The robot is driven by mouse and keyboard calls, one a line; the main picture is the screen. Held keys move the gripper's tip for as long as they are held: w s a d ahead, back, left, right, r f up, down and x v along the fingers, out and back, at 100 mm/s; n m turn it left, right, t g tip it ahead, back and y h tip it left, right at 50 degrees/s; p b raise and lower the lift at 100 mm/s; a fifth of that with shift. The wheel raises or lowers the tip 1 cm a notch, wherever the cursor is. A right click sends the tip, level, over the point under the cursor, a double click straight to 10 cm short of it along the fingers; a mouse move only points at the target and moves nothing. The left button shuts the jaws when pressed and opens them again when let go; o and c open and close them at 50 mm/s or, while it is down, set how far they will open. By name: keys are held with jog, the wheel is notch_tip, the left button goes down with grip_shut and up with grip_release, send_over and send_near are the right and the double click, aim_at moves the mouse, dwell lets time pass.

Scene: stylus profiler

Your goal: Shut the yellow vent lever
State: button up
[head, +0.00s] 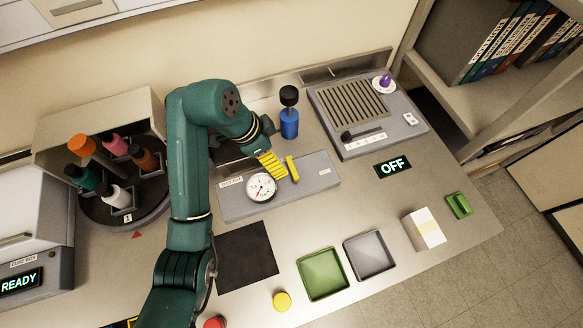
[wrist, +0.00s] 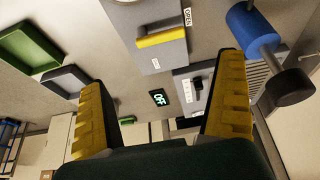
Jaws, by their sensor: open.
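The yellow vent lever (head: 292,169) is a short bar on a grey panel (head: 315,175), just right of a round white dial gauge (head: 261,187). In the wrist view the lever (wrist: 162,37) lies across the panel, beyond the fingertips, with an OPEN label near its right end. A smaller label sits below it, too small to read. My gripper (head: 277,168) is just left of the lever in the head view, with yellow ridged fingers. In the wrist view my gripper (wrist: 161,74) is spread wide and empty. I cannot tell whether a finger touches the lever.
A blue bottle with a black knob (head: 289,122) stands behind the panel. A slotted grey unit (head: 352,103) is to the right, with an OFF display (head: 392,167) in front. Green (head: 323,297) and grey (head: 391,268) trays lie in front. A bottle carousel (head: 128,215) is left.

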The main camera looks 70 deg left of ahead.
aim_at(292, 167)
jog(key=b+x, duration=0.7)
jog(key=x, duration=0.4)
jog(key=shift+w+f+b, duration=0.15)
jog(key=shift+f+b, duration=0.1)
jog(key=shift+b, duration=0.05)
jog(key=c, duration=1.1)
